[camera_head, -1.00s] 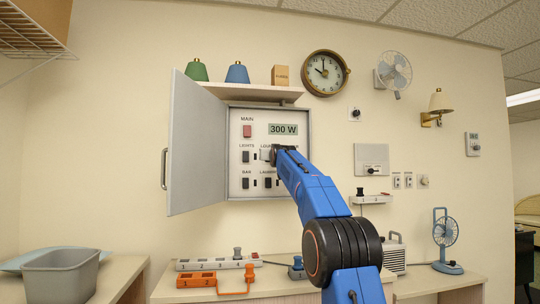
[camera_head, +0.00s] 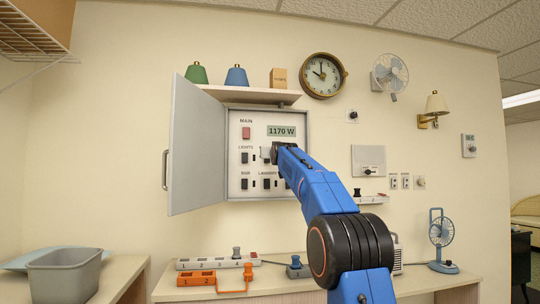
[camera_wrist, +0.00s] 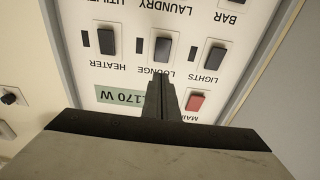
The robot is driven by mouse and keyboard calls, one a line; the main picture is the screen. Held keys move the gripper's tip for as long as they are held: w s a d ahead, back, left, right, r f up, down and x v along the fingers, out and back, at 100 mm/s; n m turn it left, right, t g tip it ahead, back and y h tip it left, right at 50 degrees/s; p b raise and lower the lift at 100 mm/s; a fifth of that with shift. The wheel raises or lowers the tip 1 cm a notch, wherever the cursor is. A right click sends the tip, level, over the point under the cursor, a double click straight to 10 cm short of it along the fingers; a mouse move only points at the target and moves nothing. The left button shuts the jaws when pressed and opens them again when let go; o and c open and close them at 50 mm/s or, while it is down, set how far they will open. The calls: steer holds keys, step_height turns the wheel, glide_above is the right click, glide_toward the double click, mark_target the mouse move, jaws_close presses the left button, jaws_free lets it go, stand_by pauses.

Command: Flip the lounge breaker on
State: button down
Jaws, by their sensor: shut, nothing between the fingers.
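The breaker panel (camera_head: 233,130) hangs open on the wall, its grey door (camera_head: 197,145) swung to the left. Its display (camera_head: 281,131) reads 1170 W. In the wrist view, which is upside down, the dark LOUNGE switch (camera_wrist: 161,50) lies just beyond my fingertips, its label partly covered. My gripper (camera_wrist: 162,82) is shut and empty, pointing at the panel; I cannot tell whether it touches the switch. In the head view my gripper (camera_head: 267,153) hides the LOUNGE switch. The red MAIN switch (camera_head: 246,132) is also seen in the wrist view (camera_wrist: 195,103).
The LIGHTS switch (camera_wrist: 213,58) and HEATER switch (camera_wrist: 106,41) flank LOUNGE. Below the panel stand a white power strip (camera_head: 215,263) and an orange one (camera_head: 197,279). A shelf (camera_head: 250,94) with lampshades sits just above the panel. A grey tub (camera_head: 65,280) stands at lower left.

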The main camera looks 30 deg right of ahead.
steer(key=r+v, duration=0.1)
steer(key=v, duration=0.7)
steer(key=shift+s+r, duration=0.2)
steer(key=shift+r, duration=0.25)
steer(key=s+a+f+n+g+y, duration=0.1)
steer(key=s+a+f+g, duration=0.1)
steer(key=s+a+f, duration=0.5)
steer(key=s+a+f+g+y, duration=0.2)
steer(key=s+a+f, duration=0.1)
steer(key=s+f, duration=0.6)
steer(key=s+a+f+n+g+y, duration=0.1)
steer(key=s+a+f+g, duration=0.1)
steer(key=s+a+f, duration=0.6)
steer(key=s+a+f+g, duration=0.2)
steer(key=s+f+g, duration=0.2)
steer(key=s+f, duration=1.3)
steer(key=s+a+f+n+g+y, duration=0.1)
steer(key=s+a+f+g, duration=0.2)
steer(key=s+f, duration=1.4)
step_height(320, 180, down, 3)
steer(key=shift+a+r+g, duration=0.15)
steer(key=shift+a+g, duration=0.05)
steer(key=shift+g, duration=0.2)
steer(key=shift+w, duration=0.1)
